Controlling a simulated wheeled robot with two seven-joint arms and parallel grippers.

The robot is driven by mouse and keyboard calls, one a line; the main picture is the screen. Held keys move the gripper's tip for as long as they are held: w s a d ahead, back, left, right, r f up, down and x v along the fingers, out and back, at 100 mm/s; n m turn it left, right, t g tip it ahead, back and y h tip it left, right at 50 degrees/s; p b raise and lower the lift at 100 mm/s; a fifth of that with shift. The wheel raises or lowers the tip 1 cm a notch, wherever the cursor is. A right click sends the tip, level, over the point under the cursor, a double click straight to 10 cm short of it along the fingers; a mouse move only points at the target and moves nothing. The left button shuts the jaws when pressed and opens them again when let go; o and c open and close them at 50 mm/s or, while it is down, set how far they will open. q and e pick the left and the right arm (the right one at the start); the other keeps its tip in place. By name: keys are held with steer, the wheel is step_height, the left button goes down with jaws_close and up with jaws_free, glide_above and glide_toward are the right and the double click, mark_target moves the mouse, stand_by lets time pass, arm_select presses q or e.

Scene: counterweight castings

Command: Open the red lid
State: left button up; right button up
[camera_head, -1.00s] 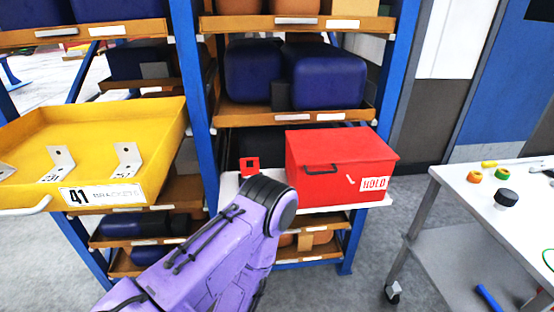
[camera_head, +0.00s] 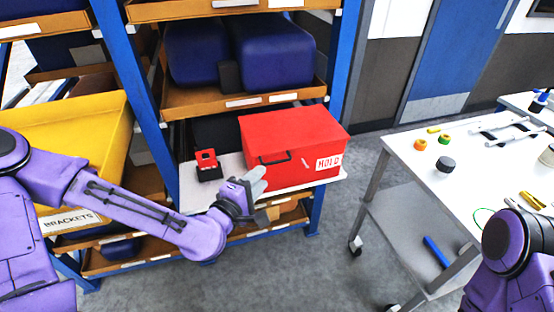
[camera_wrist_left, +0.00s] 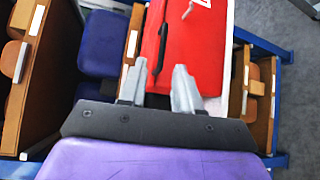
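The red box marked HOLD (camera_head: 290,160) stands on a white shelf board, with its red lid (camera_head: 293,122) shut on top. A dark handle (camera_head: 275,159) is on the front, below the lid's edge; it also shows in the left wrist view (camera_wrist_left: 162,48). My left gripper (camera_head: 259,180) is in front of the box's lower left part, just short of the handle. In the left wrist view its two grey fingers (camera_wrist_left: 159,82) are apart with nothing gripped, and the handle lies ahead of the gap. My right gripper is out of view; only part of the right arm shows.
A small red and black item (camera_head: 207,166) stands left of the box. A yellow brackets bin (camera_head: 75,130) is at the left. Blue rack posts and a loaded shelf (camera_head: 240,98) are close behind. A white table (camera_head: 455,175) is at the right, with floor between.

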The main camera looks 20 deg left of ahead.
mark_target(277, 161)
arm_select(q)
steer(key=b+x, duration=0.5)
steer(key=x, duration=0.5)
steer(key=shift+s+d+f, duration=0.1)
steer(key=shift+f, duration=0.05)
jaws_close()
